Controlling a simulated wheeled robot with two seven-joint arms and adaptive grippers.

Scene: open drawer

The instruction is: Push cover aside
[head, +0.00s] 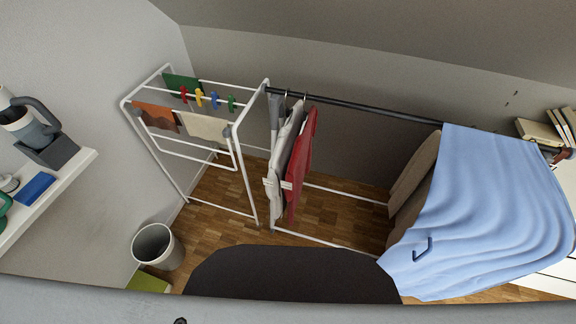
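A light blue cloth cover (490,205) hangs in folds over the right part of a dark clothes rail (370,106). A small dark blue loop (422,249) shows near its lower left corner. A tan garment (414,176) hangs at the cover's left edge and is partly hidden by it. What else is under the cover is hidden. Neither of my grippers shows in the head view.
Red (301,160) and grey (284,155) garments hang at the rail's left end. A white drying rack (246,178) with cloths and pegs stands left. A bin (157,247) is on the floor. Books (566,124) are at far right. The rail's middle is bare.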

